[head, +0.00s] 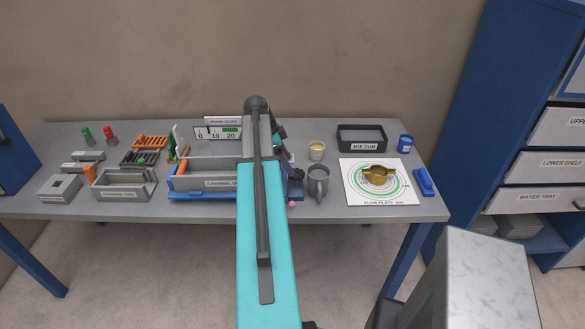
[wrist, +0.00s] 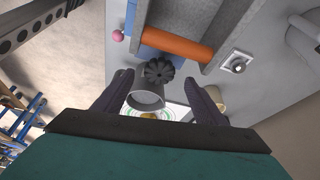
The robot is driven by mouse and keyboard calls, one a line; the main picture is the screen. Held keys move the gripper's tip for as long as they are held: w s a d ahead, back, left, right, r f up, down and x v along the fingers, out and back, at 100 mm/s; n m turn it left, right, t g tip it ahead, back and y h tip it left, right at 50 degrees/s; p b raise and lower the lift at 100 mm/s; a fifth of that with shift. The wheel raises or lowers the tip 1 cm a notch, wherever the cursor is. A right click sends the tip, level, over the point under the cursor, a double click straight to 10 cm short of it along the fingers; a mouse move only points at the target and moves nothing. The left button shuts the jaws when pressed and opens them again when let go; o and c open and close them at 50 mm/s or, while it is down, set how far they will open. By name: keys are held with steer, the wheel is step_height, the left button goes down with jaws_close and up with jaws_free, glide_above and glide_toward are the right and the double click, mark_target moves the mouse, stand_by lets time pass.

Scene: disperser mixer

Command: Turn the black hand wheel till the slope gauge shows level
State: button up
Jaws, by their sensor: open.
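The black hand wheel (wrist: 158,70) shows in the wrist view, a lobed knob just beyond and between my gripper's fingertips. My gripper (wrist: 158,80) is open, one finger on each side of the wheel's line. I cannot tell whether either finger touches it.
A grey mug (head: 318,182) stands right of the rig, close to my gripper, with a beige cup (head: 317,150) behind. A pink ball (head: 292,203) is at the rig's right end. The mix tub (head: 361,139) and flow plate (head: 352,192) lie further right.

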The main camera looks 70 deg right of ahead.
mark_target(297, 175)
steer(key=shift+p+x, duration=0.85)
steer(key=shift+x, duration=1.7)
steer(key=c, duration=1)
steer(key=shift+c, duration=0.2)
steer(key=shift+a+n+b, duration=0.1)
steer(key=shift+n+b, duration=0.3)
steer(key=shift+b, duration=0.15)
steer(key=n+b, duration=0.1)
steer(key=n+t+h+b, duration=0.1)
steer(key=n+b, duration=0.1)
steer(key=shift+s+a+f, duration=0.1)
steer(key=shift+s+a, duration=0.1)
steer(key=shift+a, duration=0.05)
steer(key=n+b, duration=0.1)
steer(key=n+t+b, duration=0.1)
steer(key=n, duration=0.1)
steer(key=shift+s+a+h, duration=0.1)
steer(key=shift+s+h, duration=0.1)
steer(key=shift+h, duration=0.2)
steer(key=shift+s+n+t+b, duration=0.1)
steer(key=shift+n+t+b, duration=0.3)
steer(key=shift+n, duration=0.7)
steer(key=shift+r, duration=0.2)
